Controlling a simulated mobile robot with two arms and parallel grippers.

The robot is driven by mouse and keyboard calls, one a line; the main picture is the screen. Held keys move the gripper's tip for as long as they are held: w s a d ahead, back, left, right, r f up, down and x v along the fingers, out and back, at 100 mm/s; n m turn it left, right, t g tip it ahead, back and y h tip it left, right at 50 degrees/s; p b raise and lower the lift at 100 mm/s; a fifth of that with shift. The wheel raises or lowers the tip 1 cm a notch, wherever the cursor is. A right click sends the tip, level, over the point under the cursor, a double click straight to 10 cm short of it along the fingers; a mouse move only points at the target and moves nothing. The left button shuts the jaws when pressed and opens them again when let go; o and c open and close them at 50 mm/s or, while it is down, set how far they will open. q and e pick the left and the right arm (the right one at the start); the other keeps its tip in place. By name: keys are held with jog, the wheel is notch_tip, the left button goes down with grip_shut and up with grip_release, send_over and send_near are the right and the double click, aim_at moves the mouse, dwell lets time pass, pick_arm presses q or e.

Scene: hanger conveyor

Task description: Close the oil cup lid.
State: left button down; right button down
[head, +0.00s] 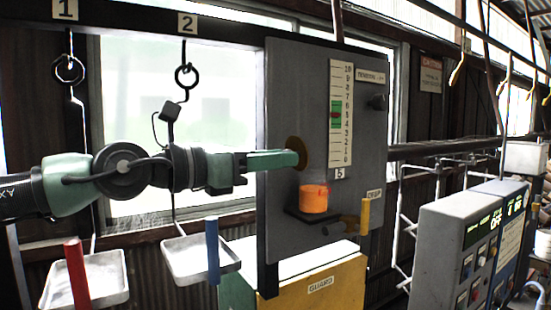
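The oil cup (313,198) stands on a small dark shelf on the grey panel, with orange oil in its lower part and a clear upper part. A brown-gold round disc (296,143), which looks like the lid, stands on edge at the cup's upper left, so the lid looks open. My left gripper (299,158) reaches in from the left with green fingers. Its tips are in front of the disc and hide part of it; whether they touch it I cannot tell. The fingers are seen side-on and overlap, so their opening is unclear. My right gripper is out of view.
The grey panel (285,90) carries a numbered scale (340,75), a dark knob (378,102) and a yellow handle (365,216). A yellow guard (335,292) is below. Hooks and trays hang at the left; a control box (440,255) stands at the right.

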aim_at(297, 149)
pick_arm(q)
jog(key=shift+r, duration=0.1)
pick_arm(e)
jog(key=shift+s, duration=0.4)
pick_arm(q)
jog(key=g+y, duration=0.1)
jog(key=d+r+g+y+p, duration=0.1)
jog(key=y, duration=0.1)
jog(key=w+r+g+y+p, duration=0.1)
jog(key=shift+w+d+y, duration=0.1)
jog(key=shift+d+y, duration=0.2)
jog(key=shift+d, duration=0.1)
jog(key=shift+w+d+r+g+y, duration=0.1)
jog(key=shift+w+d+g+y, duration=0.1)
jog(key=shift+g+y, duration=0.4)
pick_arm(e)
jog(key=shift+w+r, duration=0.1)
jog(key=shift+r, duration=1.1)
pick_arm(q)
jog(key=c, duration=1.2)
grip_release()
jog(key=shift+w+d, duration=0.1)
